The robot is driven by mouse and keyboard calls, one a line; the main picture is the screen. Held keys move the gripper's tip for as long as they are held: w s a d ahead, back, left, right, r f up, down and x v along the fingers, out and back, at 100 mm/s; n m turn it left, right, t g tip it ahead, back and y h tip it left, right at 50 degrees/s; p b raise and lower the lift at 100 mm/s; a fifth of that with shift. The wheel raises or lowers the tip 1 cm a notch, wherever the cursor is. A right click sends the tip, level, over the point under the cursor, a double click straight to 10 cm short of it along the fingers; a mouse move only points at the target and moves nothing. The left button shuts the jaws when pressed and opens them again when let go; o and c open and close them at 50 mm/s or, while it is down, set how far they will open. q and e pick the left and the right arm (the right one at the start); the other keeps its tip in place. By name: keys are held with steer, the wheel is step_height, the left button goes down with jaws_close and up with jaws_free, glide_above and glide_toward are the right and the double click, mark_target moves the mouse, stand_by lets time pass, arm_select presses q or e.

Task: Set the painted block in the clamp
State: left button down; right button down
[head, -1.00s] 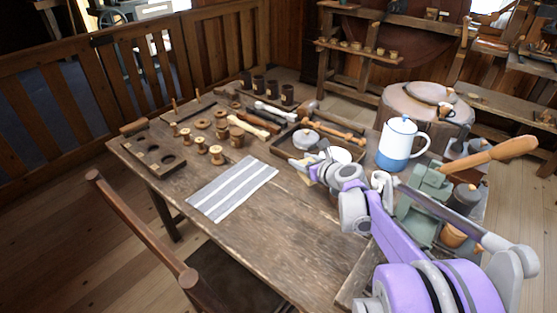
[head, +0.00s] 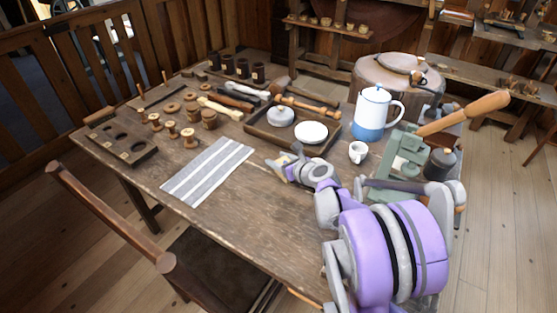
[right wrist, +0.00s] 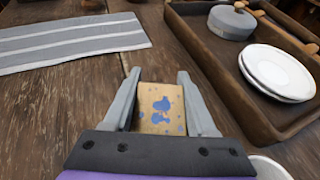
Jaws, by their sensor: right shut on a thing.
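The painted block (right wrist: 160,112) is tan with blue patches. It sits between the two grey fingers of my right gripper (right wrist: 158,76), which is shut on it. In the head view my right gripper (head: 283,157) is over the table, between the striped cloth and the wooden tray. The block is hard to make out there. A green metal device (head: 405,155) with a long wooden handle, apparently the clamp, stands on the right of the table, to the right of my gripper. My arm covers its lower part. My left gripper is not in view.
A wooden tray (head: 258,133) holds a lidded grey pot and white plates. A white mug (head: 358,152) and a blue-and-white pot (head: 372,114) stand between tray and green device. The striped cloth (head: 207,171) lies left. The front middle of the table is clear.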

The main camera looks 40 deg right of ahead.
steer(key=shift+f, duration=0.2)
steer(key=shift+c, duration=1)
jaws_free()
steer(key=shift+r, duration=0.15)
